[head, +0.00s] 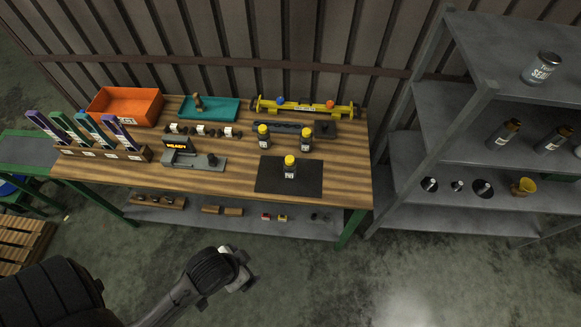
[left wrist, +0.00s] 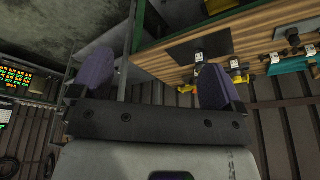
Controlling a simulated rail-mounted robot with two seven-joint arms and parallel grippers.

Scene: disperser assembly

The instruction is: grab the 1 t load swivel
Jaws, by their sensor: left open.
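Three dark cylinders with yellow tops and white labels stand on the wooden workbench (head: 235,180). One (head: 290,168) is on the black mat (head: 270,184), and two (head: 264,135) (head: 305,140) are behind it. The labels are too small to read, so I cannot tell which object is the 1 t load swivel. My left gripper (head: 240,270) is in front of the bench, apart from everything on it. In the left wrist view, its purple-padded fingers (left wrist: 155,80) are spread and empty. My right gripper is not in view.
The bench holds an orange bin (head: 126,107), a teal tray (head: 209,110), a yellow beam (head: 304,108), a device with a display (head: 178,147) and a rack of coloured holders (head: 103,151). Grey shelving (head: 440,154) stands at the right. The floor before the bench is clear.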

